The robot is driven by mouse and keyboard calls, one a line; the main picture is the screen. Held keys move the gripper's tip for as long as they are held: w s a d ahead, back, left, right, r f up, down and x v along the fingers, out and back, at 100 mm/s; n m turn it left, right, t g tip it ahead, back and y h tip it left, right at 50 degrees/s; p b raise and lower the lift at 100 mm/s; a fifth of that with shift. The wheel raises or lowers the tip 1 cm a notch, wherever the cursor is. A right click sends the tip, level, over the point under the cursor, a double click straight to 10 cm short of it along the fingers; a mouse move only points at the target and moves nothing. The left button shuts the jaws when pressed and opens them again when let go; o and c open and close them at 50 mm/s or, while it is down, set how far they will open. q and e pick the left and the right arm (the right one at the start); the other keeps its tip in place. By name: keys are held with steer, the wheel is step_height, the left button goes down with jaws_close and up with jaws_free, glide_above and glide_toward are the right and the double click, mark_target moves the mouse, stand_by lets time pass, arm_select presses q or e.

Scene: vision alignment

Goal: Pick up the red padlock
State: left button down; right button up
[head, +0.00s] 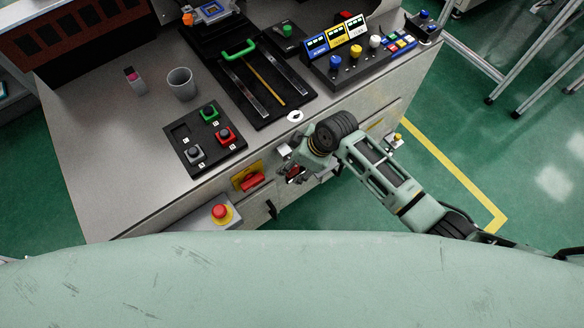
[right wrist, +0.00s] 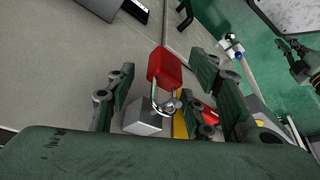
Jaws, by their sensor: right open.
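The red padlock (right wrist: 165,68) shows in the right wrist view with its body toward the top and its metal shackle toward me. The shackle is beside a silver metal block (right wrist: 144,118); I cannot tell whether it is hooked on anything. My right gripper (right wrist: 164,76) is open, with one finger on each side of the padlock and visible gaps to both. In the head view my right gripper (head: 290,170) is at the bench's front face, and a small dark red patch of the padlock (head: 293,173) shows there. A gripper-like part, likely my left gripper (right wrist: 298,48), shows small in the wrist view.
Left of my gripper, a red rotary handle (head: 253,181) sits on a yellow plate on the bench front. A red emergency button (head: 221,213) is further left. The bench top (head: 110,150) holds a button panel (head: 205,137), grey cup (head: 181,84) and black fixture.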

steer(key=shift+x, duration=1.15)
jaws_close()
